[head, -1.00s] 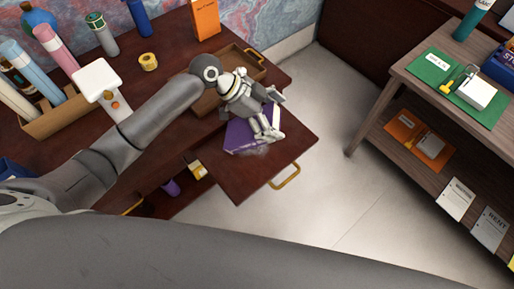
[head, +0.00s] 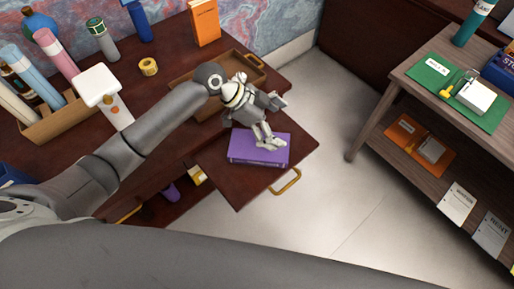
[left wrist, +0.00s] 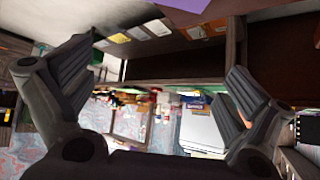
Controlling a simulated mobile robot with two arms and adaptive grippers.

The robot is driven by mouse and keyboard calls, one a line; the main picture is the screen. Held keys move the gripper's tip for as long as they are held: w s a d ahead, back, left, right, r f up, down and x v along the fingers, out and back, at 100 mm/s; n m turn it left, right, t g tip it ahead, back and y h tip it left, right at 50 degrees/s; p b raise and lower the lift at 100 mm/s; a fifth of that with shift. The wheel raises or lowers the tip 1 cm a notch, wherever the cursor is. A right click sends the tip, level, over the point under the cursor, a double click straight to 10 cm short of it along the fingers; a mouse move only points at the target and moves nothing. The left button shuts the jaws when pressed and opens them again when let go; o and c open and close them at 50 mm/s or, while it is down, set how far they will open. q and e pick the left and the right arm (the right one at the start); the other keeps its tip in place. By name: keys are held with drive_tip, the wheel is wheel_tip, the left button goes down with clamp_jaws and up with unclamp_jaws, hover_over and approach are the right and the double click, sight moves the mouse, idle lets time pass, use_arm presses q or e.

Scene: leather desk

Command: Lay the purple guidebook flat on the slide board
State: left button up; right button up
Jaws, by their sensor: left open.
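The purple guidebook (head: 250,148) lies flat on the slide board (head: 240,188), the dark red-brown board with a brass handle that sticks out from the desk. My left gripper (head: 274,122) is open just above the book's far edge, its fingers spread. In the head view I cannot tell whether a finger still touches the book. In the left wrist view the open fingers (left wrist: 150,95) have nothing between them, and a purple patch of the guidebook (left wrist: 190,5) shows at the top edge. My right gripper is not in view.
A wooden tray (head: 180,84) lies on the desk behind the gripper. A white lamp-like object (head: 98,84), an orange box (head: 205,22) and a tape roll (head: 149,67) stand on the desk. A shelf unit (head: 398,72) stands at right, across open floor.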

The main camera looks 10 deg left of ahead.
use_arm(q)
drive_tip(key=d+r+p, duration=0.3)
drive_tip(key=d+r, duration=0.1)
drive_tip(key=d, duration=0.1)
drive_tip(key=shift+w+d+r, duration=0.2)
drive_tip(key=shift+w+r, duration=0.1)
wheel_tip(320, 180, up, 8)
drive_tip(key=d+p, duration=0.2)
drive_tip(key=p, duration=0.5)
drive_tip(key=shift+d, duration=0.15)
drive_tip(key=shift+w, duration=0.1)
drive_tip(key=shift+f, duration=0.1)
